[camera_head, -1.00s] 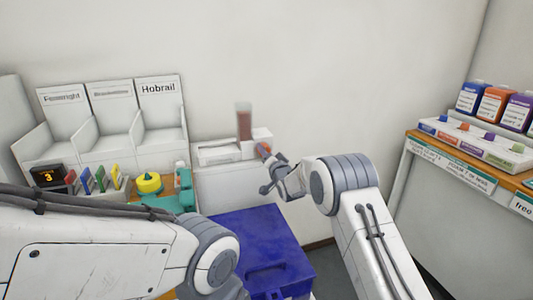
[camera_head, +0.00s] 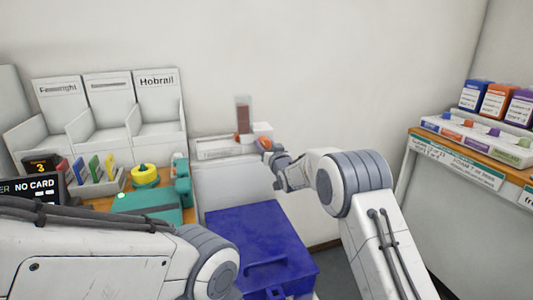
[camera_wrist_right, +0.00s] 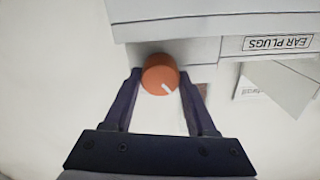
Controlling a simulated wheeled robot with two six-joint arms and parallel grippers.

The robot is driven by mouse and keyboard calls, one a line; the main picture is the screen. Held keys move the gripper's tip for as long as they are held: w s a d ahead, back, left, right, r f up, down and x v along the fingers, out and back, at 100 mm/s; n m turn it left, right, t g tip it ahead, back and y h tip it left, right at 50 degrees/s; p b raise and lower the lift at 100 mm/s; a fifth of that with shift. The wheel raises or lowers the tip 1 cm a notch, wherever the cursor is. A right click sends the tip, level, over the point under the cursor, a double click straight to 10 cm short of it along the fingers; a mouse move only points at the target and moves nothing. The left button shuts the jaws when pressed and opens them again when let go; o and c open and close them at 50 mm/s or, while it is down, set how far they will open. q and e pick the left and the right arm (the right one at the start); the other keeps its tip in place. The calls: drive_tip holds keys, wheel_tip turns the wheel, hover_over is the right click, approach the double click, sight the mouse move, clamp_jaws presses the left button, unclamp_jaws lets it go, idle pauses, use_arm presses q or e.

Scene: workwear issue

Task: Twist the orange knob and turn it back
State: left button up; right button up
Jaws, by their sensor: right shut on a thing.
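The orange knob (camera_head: 265,144) sits on the right end of a white dispenser (camera_head: 228,147) with a clear tube of brown-red contents on top, against the back wall. In the right wrist view the knob (camera_wrist_right: 160,74) is a round orange disc with a white mark pointing to the lower right. My right gripper (camera_head: 275,154) is at the knob, its two dark fingers on either side of it, shut on it. The right gripper's fingers also show in the right wrist view (camera_wrist_right: 161,82). My left arm comes in at lower left; its gripper is out of view.
A blue lidded bin (camera_head: 262,236) stands below the dispenser. White bins (camera_head: 106,118), a yellow round item (camera_head: 145,176) and a teal device (camera_head: 150,207) are at left. An "EAR PLUGS" label (camera_wrist_right: 277,43) is near the knob.

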drive_tip(key=n+b, duration=0.4)
drive_tip(key=n, duration=0.1)
drive_tip(key=shift+f+n, duration=0.2)
drive_tip(key=shift+n, duration=0.1)
drive_tip(key=n+b, duration=0.2)
drive_tip(key=n, duration=0.1)
drive_tip(key=shift+a+b, duration=0.1)
drive_tip(key=shift+b, duration=0.25)
drive_tip(key=shift+r+n+b, duration=0.1)
drive_tip(key=shift+n+b, duration=0.65)
drive_tip(key=shift+n, duration=0.45)
drive_tip(key=o, duration=1.4)
drive_tip(key=shift+s, duration=0.1)
drive_tip(key=v, duration=1)
drive_tip(key=shift+s+r+b, duration=0.1)
drive_tip(key=shift+s+b, duration=0.1)
drive_tip(key=shift+b, duration=0.2)
